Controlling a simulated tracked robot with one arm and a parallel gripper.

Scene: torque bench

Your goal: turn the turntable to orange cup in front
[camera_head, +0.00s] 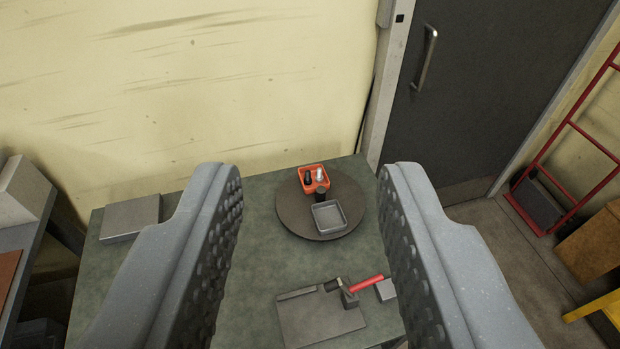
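The turntable (292,213) is a dark round disc on the green-grey bench (245,280). An orange square container (313,171), likely the orange cup, sits on its far side with a dark piece and a light piece in it. A grey square tray (329,216) sits on the near side. A short dark post (320,194) stands between them near the disc's middle. My gripper (308,185) is open and empty, its two grey ridged fingers wide apart, high above the bench. The turntable shows between the fingers, clear of both.
Nearer on the bench lie a grey plate (318,325), a red-handled tool (366,284) and a small grey block (386,290). A flat grey box (130,218) lies at the left. A wall rises behind; a dark door (470,90) and red hand truck (575,125) are right.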

